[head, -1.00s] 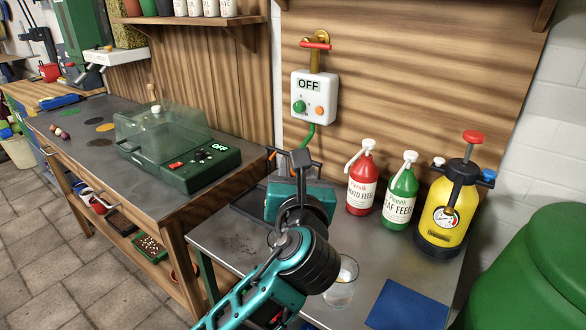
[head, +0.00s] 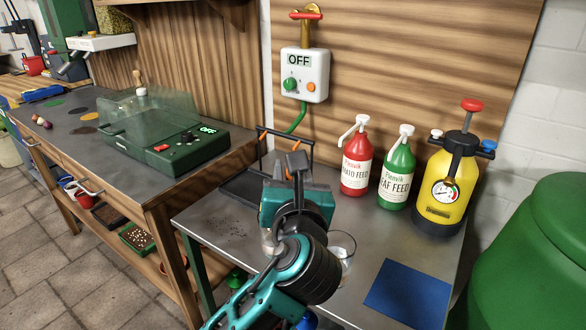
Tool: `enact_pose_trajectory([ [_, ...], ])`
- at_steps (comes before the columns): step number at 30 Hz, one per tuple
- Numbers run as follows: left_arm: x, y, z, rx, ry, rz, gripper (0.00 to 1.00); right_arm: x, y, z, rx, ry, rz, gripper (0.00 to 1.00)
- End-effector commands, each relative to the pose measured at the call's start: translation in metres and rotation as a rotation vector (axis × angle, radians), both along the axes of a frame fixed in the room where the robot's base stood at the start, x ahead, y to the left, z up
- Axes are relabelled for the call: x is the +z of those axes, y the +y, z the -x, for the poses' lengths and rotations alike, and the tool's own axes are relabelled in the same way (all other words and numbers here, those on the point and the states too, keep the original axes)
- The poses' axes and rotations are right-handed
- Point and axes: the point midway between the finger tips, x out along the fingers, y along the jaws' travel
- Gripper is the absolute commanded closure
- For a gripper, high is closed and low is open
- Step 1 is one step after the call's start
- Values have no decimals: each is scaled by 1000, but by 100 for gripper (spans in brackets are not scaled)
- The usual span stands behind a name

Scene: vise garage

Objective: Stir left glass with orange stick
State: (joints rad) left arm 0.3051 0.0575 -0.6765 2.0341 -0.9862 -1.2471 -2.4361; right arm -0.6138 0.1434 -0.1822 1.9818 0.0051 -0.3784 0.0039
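My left gripper (head: 296,164) is over the metal side table, seen from behind, its dark fingers pointing toward the black rack (head: 244,188). I cannot tell whether the fingers are open or shut. An orange piece, perhaps the orange stick (head: 262,137), shows at the top of the rack, left of the gripper; most of it is hidden or too small to make out. One clear glass (head: 343,247) stands right of my arm, partly covered by it. A second glass, the left one (head: 268,241), shows only as a sliver left of the arm. My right gripper is out of view.
A red bottle (head: 356,165), a green bottle (head: 397,178) and a yellow sprayer (head: 448,196) stand along the back of the table. A blue mat (head: 408,292) lies front right. A wall box (head: 304,75) reads OFF. A workbench (head: 150,183) adjoins at left.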

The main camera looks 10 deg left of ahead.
Motion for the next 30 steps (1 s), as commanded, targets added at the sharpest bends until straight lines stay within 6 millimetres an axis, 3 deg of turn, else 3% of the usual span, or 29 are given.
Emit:
enact_pose_trajectory([
  [18, -48, 13, -15, 1, 1, -1, 94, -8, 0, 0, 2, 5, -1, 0],
  [30, -65, 18, -21, 0, 0, 0, 94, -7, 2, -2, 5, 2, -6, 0],
])
